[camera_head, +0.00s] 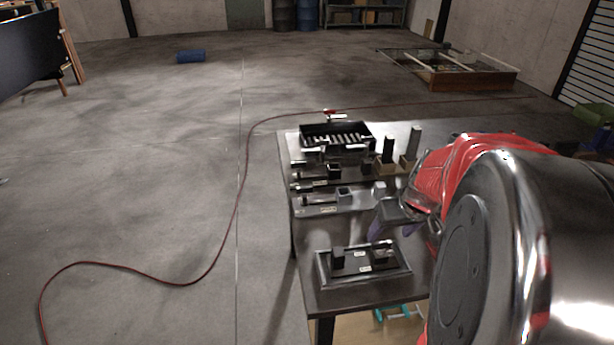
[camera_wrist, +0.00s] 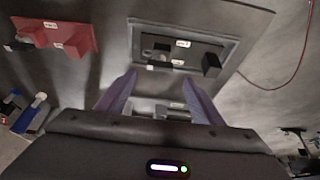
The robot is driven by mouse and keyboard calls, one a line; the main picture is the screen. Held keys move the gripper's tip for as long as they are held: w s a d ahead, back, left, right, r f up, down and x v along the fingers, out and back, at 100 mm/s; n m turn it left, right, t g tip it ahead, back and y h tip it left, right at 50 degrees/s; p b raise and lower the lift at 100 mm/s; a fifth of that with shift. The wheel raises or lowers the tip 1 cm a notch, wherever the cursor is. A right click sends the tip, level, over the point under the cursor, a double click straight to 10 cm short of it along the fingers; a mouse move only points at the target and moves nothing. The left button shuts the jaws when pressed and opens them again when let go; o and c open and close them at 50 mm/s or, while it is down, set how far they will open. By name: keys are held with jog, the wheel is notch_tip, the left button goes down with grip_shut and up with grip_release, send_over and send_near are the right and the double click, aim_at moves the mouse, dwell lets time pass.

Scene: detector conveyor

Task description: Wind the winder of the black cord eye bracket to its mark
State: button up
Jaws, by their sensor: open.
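A dark plate (camera_head: 325,272) with black upright blocks and small white labels lies at the table's near end. It may be the black cord eye bracket, but I cannot read the labels. It also shows at the top of the wrist view (camera_wrist: 224,47), beyond my fingertips, with a black block (camera_wrist: 211,66) at its right. I cannot make out the winder or its mark for certain. My gripper (camera_head: 382,228) is open and empty above the table, just behind the plate in the head view. Its purple fingers (camera_wrist: 160,80) stand apart in the wrist view, short of the plate.
A black roller tray (camera_head: 337,137) stands at the table's far end. Rows of dark fixtures and upright blocks (camera_head: 388,150) lie between. A red bracket (camera_wrist: 75,36) is left in the wrist view. A red hose (camera_head: 236,215) runs along the floor outside the table.

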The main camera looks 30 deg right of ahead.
aim_at(382, 243)
jog(key=shift+x, duration=3.2)
jog(key=c, duration=1)
jog(key=shift+a, duration=0.2)
jog(key=shift+c, duration=0.2)
jog(key=shift+d, duration=0.15)
